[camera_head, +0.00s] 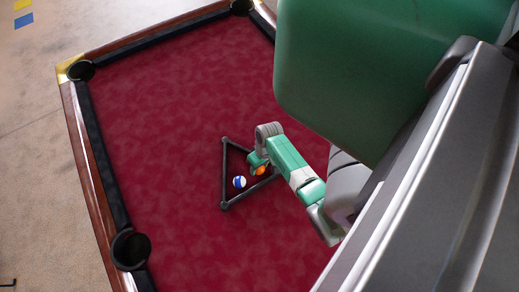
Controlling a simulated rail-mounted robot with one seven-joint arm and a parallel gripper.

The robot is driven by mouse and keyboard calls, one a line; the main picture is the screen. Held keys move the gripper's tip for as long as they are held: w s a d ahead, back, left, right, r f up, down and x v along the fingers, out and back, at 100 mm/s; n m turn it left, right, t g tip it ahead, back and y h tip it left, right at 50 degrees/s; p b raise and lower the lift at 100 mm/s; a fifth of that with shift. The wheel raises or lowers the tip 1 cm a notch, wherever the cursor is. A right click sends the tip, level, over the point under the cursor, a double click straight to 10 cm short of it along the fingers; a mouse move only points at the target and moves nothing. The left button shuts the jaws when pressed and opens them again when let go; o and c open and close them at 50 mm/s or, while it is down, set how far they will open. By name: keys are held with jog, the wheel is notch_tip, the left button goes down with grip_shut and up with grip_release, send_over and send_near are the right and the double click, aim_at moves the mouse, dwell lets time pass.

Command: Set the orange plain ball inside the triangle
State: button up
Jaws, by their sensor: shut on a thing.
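The orange ball (261,170) shows partly below the end of my gripper (258,166). My gripper is shut on it, over the inside of the dark triangle (224,172). The triangle lies on the red cloth, and my arm hides its right part. From this view I cannot tell whether the ball touches the cloth. A blue and white ball (239,182) lies inside the triangle near its left side, to the left of and a little below the orange ball in the picture.
The pool table's red cloth (170,120) is clear left of the triangle. Dark cushions and wooden rails edge it, with pockets at the left (130,249), upper left (81,70) and top (242,6). My own body covers the right side of the view.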

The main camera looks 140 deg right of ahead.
jog(key=shift+f+b, duration=0.35)
jog(key=shift+f, duration=0.15)
dwell(0.3)
jog(key=o, duration=1.1)
jog(key=shift+o, duration=0.2)
jog(key=shift+r, duration=0.15)
jog(key=r, duration=0.2)
jog(key=s+r, duration=0.1)
jog(key=r, duration=0.2)
jog(key=r+p, duration=0.1)
jog(key=r, duration=0.1)
jog(key=shift+s+a+r, duration=0.15)
jog(key=shift+s+r, duration=0.1)
